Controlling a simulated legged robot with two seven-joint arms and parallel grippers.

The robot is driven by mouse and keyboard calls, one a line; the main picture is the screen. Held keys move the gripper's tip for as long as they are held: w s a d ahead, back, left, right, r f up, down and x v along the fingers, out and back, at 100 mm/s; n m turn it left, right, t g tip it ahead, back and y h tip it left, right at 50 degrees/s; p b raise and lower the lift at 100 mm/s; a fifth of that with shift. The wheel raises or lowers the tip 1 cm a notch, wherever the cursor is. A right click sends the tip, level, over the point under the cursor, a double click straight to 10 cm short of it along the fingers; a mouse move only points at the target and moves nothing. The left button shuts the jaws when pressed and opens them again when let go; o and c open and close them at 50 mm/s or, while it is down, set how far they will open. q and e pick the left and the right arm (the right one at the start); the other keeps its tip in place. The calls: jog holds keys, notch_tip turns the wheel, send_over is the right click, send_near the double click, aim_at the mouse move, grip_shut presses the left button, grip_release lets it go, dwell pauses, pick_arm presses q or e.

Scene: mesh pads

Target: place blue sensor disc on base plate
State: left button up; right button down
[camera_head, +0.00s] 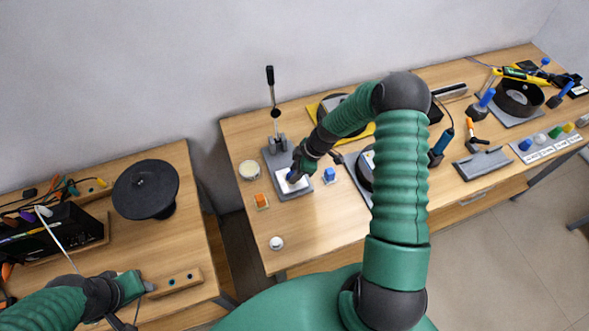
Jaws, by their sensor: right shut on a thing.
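My right gripper (296,175) reaches down over the grey base plate (303,191), which stands beside an upright black lever.
An orange piece (261,201), a round tan-topped pot (249,170) and a white round piece (276,243) stand left and front of the plate. A black round stand (146,189) is on the left table. A gap separates the tables. Tools crowd the right side.

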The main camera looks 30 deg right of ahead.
jog(key=shift+f, duration=0.2)
jog(key=shift+w, duration=0.1)
jog(key=c, duration=0.9)
grip_release()
jog(key=shift+a, duration=0.15)
